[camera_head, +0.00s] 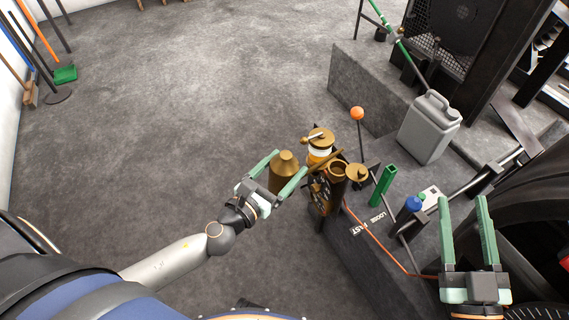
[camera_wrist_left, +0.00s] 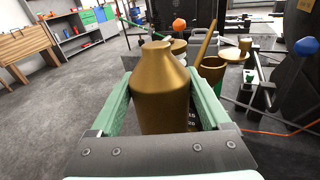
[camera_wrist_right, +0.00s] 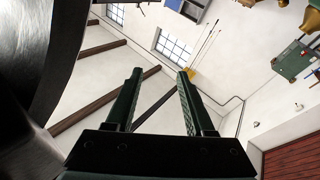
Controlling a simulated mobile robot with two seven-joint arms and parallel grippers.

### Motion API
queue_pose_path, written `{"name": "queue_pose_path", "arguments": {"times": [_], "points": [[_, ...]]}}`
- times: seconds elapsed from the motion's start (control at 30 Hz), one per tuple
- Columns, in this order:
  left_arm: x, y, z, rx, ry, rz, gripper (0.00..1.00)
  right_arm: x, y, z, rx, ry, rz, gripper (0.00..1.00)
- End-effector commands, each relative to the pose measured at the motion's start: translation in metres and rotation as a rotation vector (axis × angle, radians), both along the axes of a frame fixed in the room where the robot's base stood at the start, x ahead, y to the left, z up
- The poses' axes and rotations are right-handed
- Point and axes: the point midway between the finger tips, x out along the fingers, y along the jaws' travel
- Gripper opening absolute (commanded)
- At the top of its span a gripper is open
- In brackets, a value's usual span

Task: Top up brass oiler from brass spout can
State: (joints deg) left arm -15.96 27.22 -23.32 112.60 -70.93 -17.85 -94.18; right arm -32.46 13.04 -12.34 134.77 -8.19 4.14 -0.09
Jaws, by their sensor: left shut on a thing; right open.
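The brass spout can (camera_head: 284,172) is upright between the fingers of my left gripper (camera_head: 277,172), which is shut on its body. The can fills the middle of the left wrist view (camera_wrist_left: 160,90). A thin brass spout (camera_wrist_left: 205,42) slants up to the right beside it, close to the rim of an open brass cup (camera_head: 338,171); I cannot tell whether its tip is over the opening. This cup, seemingly the oiler, has a round brass lid (camera_head: 357,173) swung aside. My right gripper (camera_head: 468,205) is open and empty at the right, beside the large dark wheel.
A grey jerrycan (camera_head: 430,128) stands behind.

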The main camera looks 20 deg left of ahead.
Motion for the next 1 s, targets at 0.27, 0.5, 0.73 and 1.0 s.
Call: {"name": "queue_pose_path", "arguments": {"times": [0.27, 0.5, 0.73, 1.0], "points": [[0.0, 0.0, 0.002, 0.012, 0.004, 0.001, 0.0, 0.004, -0.002, -0.027, -0.001, 0.115, -0.016, 0.54], [0.0, 0.001, 0.002, 0.023, 0.011, 0.0, 0.0, 0.005, -0.003, -0.051, -0.001, 0.213, -0.028, 0.54], [0.0, 0.001, 0.001, 0.032, 0.017, -0.001, 0.0, 0.003, -0.004, -0.073, -0.001, 0.307, -0.039, 0.54], [0.0, 0.001, 0.001, 0.044, 0.025, -0.001, 0.0, -0.001, -0.005, -0.1, -0.002, 0.418, -0.05, 0.54]]}}
